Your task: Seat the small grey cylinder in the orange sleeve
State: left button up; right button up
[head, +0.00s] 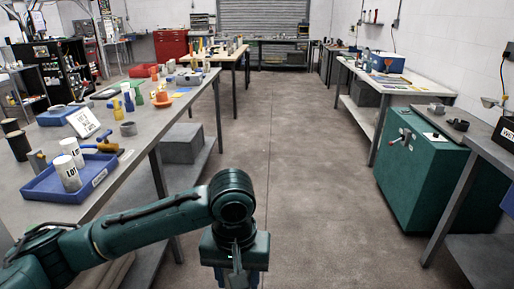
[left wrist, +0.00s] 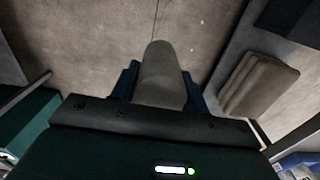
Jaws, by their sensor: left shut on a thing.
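My left gripper (head: 236,279) hangs over the open floor at the bottom of the head view, to the right of the long left bench. In the left wrist view, a grey rounded cylinder (left wrist: 162,76) sits between its blue fingers, and the gripper is shut on it. In the head view the cylinder is mostly hidden. Several orange pieces stand on the left bench, one an upright orange piece on an orange disc (head: 172,97). I cannot tell which is the orange sleeve. My right gripper is not in view.
The left bench (head: 112,180) holds a blue tray (head: 46,186) with white cylinders, a sign (head: 83,122) and several small parts. A green cabinet (head: 425,170) and side benches line the right. The floor aisle (head: 300,150) between is clear.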

aim_at(163, 101)
jog(key=i, duration=1.35)
jog(key=i+j, duration=0.15)
jog(key=i, duration=0.5)
jog(key=i+j, duration=0.1)
jog(key=i, duration=0.5)
jog(key=i+j+u, duration=0.2)
jog(key=i+j, duration=0.65)
